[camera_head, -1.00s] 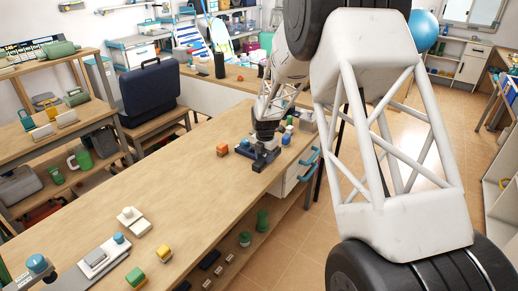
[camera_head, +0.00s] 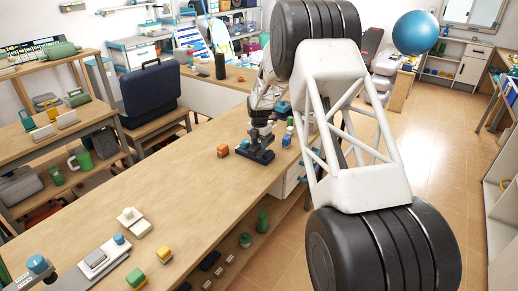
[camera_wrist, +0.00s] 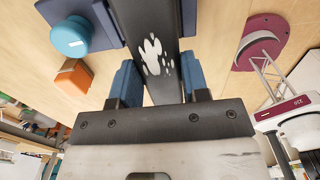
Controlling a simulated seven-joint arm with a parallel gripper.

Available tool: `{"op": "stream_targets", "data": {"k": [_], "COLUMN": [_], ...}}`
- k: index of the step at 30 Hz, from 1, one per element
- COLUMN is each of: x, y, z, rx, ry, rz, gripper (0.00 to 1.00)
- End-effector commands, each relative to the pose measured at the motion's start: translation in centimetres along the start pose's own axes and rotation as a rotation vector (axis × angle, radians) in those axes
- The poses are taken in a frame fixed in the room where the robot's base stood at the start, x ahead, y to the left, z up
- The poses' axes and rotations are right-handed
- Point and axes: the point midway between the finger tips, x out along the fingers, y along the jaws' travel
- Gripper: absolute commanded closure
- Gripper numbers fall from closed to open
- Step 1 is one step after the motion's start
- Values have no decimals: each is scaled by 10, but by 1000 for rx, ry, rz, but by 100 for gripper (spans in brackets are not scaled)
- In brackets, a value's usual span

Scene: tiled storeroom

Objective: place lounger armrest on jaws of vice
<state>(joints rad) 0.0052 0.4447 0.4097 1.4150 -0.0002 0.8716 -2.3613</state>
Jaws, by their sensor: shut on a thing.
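My gripper (camera_wrist: 158,88) is shut on a dark grey bar with pale paw-like marks (camera_wrist: 152,45), which looks like the lounger armrest. The bar runs up the wrist view between the blue finger pads. A dark blue fixture (camera_wrist: 98,14) with a round light-blue knob (camera_wrist: 71,37), apparently the vice, shows beyond the bar, with blue on both sides of it. In the head view the fixture (camera_head: 257,156) is on the long bench, below my gripper (camera_head: 260,143). I cannot tell whether bar and fixture touch. The armrest's far end is out of the wrist view.
An orange block (camera_head: 223,151) is left of the fixture on the long wooden bench (camera_head: 180,190). Small coloured items (camera_head: 288,135) stand to its right. A magenta round base (camera_wrist: 258,42) is at the wrist view's right. The middle of the bench is mostly clear.

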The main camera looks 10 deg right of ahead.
Motion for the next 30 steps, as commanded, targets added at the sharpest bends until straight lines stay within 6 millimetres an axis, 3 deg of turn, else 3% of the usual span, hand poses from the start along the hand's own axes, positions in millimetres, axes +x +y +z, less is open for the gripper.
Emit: {"op": "stream_targets", "data": {"k": [16,30], "x": [2,35], "y": [6,6], "z": [6,6], "rx": [0,0], "ry": [0,-1], "rz": [0,1], "gripper": [92,92]}}
